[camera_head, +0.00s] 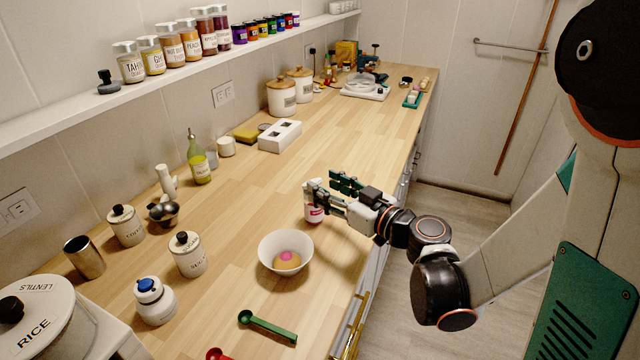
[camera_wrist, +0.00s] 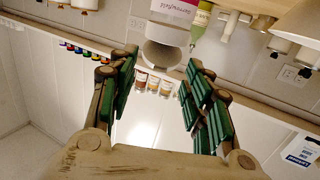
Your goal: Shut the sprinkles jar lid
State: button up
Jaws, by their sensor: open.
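The sprinkles jar (camera_head: 315,214), small and white with a pink label, stands upright on the wooden counter near its front edge. In the wrist view the scene is upside down, and the jar's pink-labelled body (camera_wrist: 178,10) is cut off at the top. A pale round lid (camera_wrist: 163,56) appears tilted up at the jar's mouth; its hinge is not clear. My gripper (camera_head: 322,184) is open at the height of the jar's top. In the wrist view its green-padded fingers (camera_wrist: 161,62) are spread on either side of the lid, and I cannot tell whether they touch it.
A white bowl (camera_head: 285,251) with yellow and pink contents stands just in front of the jar. A green measuring spoon (camera_head: 267,327) lies nearer. Canisters, an oil bottle (camera_head: 198,160) and a white box (camera_head: 280,136) line the wall side. The counter beyond the jar is largely clear.

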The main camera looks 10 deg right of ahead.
jog(key=v, duration=0.8)
jog(key=shift+s+d, duration=0.2)
jog(key=shift+s, duration=0.15)
